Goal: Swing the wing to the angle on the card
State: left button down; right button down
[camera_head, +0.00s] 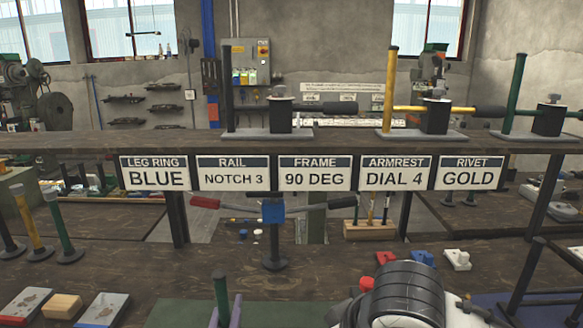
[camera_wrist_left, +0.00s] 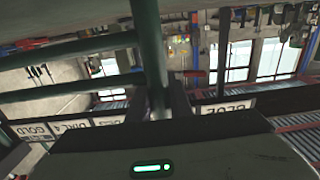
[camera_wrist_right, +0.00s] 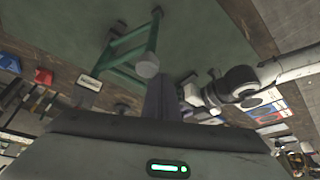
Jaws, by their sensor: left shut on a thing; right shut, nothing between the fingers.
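The card reading FRAME 90 DEG (camera_head: 314,173) hangs in the middle of the card row in the head view. My left gripper (camera_head: 225,308) is shut around a green tube (camera_head: 221,288) at the bottom of the head view. In the left wrist view this green tube (camera_wrist_left: 149,45) runs between the fingers, with green crossbars going off to the left. The right wrist view shows a green tube frame (camera_wrist_right: 128,58) over the green mat. My right gripper (camera_wrist_right: 162,88) is shut and empty, near a tube end of that frame. The wing's exact angle cannot be told.
A stand with a blue block (camera_head: 273,211) and side arms rises behind the green mat (camera_head: 180,313). Green and yellow posts (camera_head: 60,225) stand at left. Red and blue blocks (camera_head: 422,257) lie at right. A shelf (camera_head: 100,142) crosses above the cards.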

dwell(0.3)
jog(key=shift+s+d, duration=0.65)
jog(key=shift+d, duration=0.4)
jog(key=shift+s+d, duration=0.5)
jog(key=shift+d, duration=0.45)
jog(key=shift+s+d, duration=0.15)
jog(key=shift+d, duration=0.15)
jog(key=shift+a, duration=0.1)
dwell(0.4)
jog(key=shift+a, duration=1.2)
